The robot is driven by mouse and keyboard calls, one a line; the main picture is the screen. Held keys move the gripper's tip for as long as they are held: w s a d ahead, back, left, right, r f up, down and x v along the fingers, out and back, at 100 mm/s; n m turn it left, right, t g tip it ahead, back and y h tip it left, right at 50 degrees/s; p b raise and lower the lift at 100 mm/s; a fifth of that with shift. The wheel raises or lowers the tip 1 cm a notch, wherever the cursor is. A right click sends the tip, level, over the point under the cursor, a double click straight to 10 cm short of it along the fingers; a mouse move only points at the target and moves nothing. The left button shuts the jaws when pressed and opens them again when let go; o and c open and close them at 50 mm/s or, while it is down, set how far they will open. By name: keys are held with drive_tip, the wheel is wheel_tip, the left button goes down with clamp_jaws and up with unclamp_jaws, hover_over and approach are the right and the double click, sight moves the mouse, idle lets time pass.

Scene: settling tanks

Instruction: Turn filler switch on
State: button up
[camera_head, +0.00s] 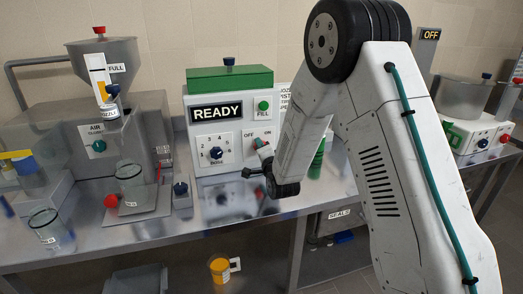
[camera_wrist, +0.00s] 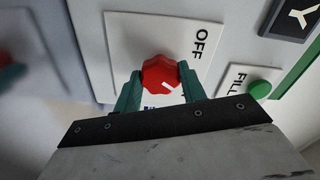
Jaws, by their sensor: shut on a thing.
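The filler switch is a red knob (camera_wrist: 160,76) on a white plate (camera_wrist: 125,35) on the front of the filler box (camera_head: 232,165). In the wrist view, OFF shows beside the knob at the upper right; the lettering below it is mostly hidden by my gripper. A short white mark on the knob points toward the lower right of that view. My gripper (camera_wrist: 161,85) is shut on the knob, one green finger on each side. In the head view, my gripper (camera_head: 262,158) is at the switch, below the OFF and ON labels, and mostly covers the knob.
A READY display (camera_head: 217,112), green FILL button (camera_head: 264,105) and dose dial (camera_head: 216,153) are near the switch. A hopper machine (camera_head: 105,65) with a beaker (camera_head: 130,180) stands left. Another beaker (camera_head: 50,232) is near the bench's front edge. My arm hides the bench's right-middle.

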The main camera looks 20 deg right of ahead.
drive_tip(key=shift+m, duration=0.3)
drive_tip(key=o, duration=1)
drive_tip(key=s, duration=0.7)
drive_tip(key=shift+s, duration=0.4)
